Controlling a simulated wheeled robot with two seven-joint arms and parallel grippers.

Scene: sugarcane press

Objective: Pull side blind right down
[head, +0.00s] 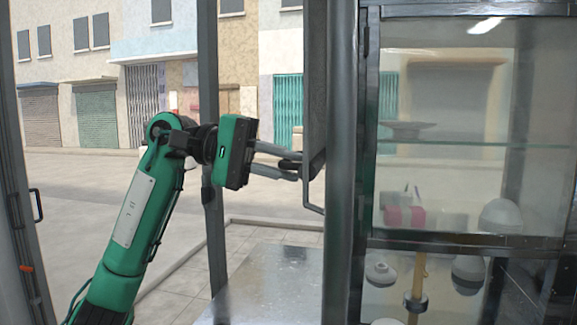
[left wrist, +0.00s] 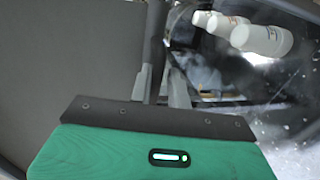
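The side blind (head: 315,75) is a grey panel seen nearly edge-on in the head view, beside a thick post. A thin dark handle (head: 313,207) hangs at its lower edge. My left gripper (head: 293,164) is level with the blind's lower part, its fingertips at the handle. In the left wrist view, a dark bar (left wrist: 155,40) passes at or between the fingertips (left wrist: 160,80), and a dark flat panel (left wrist: 70,50) fills the left side. The fingers are apart, but I cannot tell whether they grip the bar. My right gripper is not in view.
A glass cabinet (head: 450,140) with shelves stands right of the thick post (head: 341,160). A metal counter (head: 265,285) lies below the gripper. A thin post (head: 208,120) stands behind my left arm. White bottles (left wrist: 245,32) show in the left wrist view.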

